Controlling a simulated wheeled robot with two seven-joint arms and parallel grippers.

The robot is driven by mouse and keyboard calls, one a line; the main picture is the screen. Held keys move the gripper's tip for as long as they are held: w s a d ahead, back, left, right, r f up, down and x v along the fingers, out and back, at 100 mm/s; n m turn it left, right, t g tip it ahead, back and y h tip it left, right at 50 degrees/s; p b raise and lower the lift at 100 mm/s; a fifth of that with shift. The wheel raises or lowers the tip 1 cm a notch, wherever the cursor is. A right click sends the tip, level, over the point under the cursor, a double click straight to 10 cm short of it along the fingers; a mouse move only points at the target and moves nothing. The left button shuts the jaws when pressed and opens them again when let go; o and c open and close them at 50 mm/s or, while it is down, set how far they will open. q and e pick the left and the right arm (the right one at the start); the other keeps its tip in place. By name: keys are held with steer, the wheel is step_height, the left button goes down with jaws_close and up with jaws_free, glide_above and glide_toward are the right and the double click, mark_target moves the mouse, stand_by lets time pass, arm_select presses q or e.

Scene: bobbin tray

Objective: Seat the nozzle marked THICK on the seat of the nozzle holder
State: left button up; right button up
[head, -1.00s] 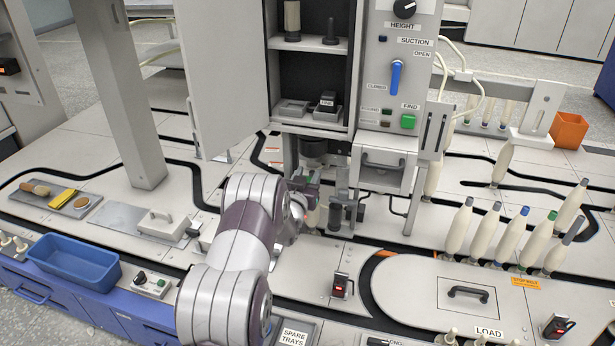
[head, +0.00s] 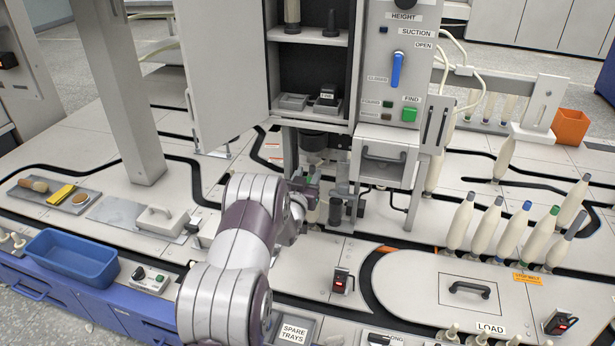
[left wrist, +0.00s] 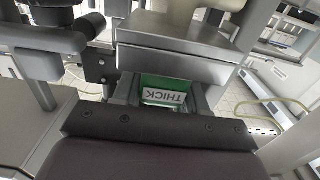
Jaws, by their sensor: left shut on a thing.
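The nozzle marked THICK is in my left gripper. In the left wrist view its green block with the white THICK label (left wrist: 163,97), upside down in the picture, sits between the fingers. In the head view my left gripper (head: 308,182) is under the cabinet, at the machine's front, and its fingertips are small and partly hidden. A dark round part (head: 314,141) hangs under the cabinet just above the gripper, probably the nozzle holder. I cannot tell whether the nozzle touches its seat.
A grey drawer box (head: 384,155) is right of the gripper. A dark cylinder stands below, near the gripper (head: 336,211).

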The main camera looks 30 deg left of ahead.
arm_select(q)
steer(key=o, duration=1.1)
steer(key=shift+o, duration=0.2)
steer(key=shift+s, duration=0.2)
steer(key=p+v, duration=0.5)
steer(key=v, duration=0.7)
steer(key=shift+s, duration=0.2)
